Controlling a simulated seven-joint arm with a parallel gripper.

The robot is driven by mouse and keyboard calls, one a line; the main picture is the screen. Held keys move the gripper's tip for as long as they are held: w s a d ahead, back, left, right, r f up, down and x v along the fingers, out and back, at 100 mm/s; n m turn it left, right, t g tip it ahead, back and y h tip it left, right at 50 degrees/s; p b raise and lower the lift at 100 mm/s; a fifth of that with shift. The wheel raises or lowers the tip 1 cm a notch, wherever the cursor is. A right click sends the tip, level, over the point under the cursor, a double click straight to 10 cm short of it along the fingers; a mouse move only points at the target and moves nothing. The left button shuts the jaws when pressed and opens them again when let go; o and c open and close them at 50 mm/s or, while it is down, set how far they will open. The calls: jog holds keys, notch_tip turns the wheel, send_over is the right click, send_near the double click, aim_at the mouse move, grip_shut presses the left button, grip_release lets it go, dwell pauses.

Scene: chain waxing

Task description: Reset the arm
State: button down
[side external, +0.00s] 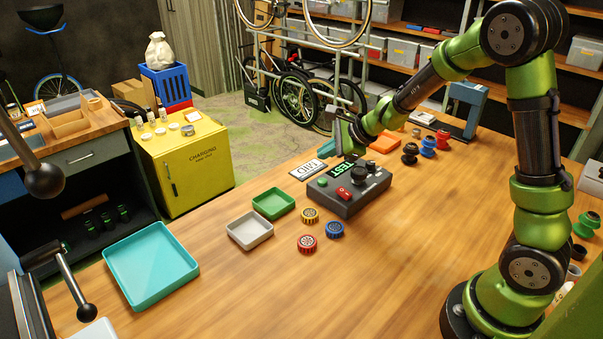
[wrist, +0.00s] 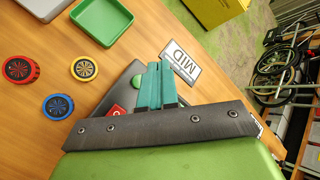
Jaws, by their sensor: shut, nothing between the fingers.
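My gripper (wrist: 161,86) is shut and empty, its teal fingers together in the wrist view. In the side view the gripper (side external: 331,143) hangs above the back of the dark test box (side external: 345,207), near the box's green TEST display. The box carries a green button (side external: 323,182), a red switch (side external: 344,194) and a black knob (side external: 362,171). I cannot tell whether the fingers touch the box. My green arm reaches in from the right. In the wrist view the fingers and the wrist cover much of the box.
A MID plate (side external: 308,169) lies behind the box. Yellow (side external: 310,215), blue (side external: 334,230) and red (side external: 307,243) round pieces lie in front. Green (side external: 273,203), grey (side external: 250,230) and teal (side external: 151,267) trays stand left. The front middle of the table is clear.

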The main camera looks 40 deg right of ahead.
dwell(0.4)
jog(key=a+n, duration=0.1)
jog(key=s+a+n, duration=0.1)
jog(key=s+g+y, duration=0.1)
jog(key=shift+s+a+f+n, duration=0.15)
jog(key=shift+a+f+n, duration=0.15)
jog(key=shift+a+n, duration=0.1)
jog(key=s+a+r+n, duration=0.4)
jog(key=s+r+n, duration=0.2)
jog(key=s+n, duration=0.3)
jog(key=s+a+r+n, duration=0.4)
jog(key=s+r+n, duration=0.3)
jog(key=s, duration=0.5)
jog(key=shift+s+n+g+h, duration=0.2)
jog(key=shift+n+g+h, duration=0.2)
jog(key=shift+n, duration=0.5)
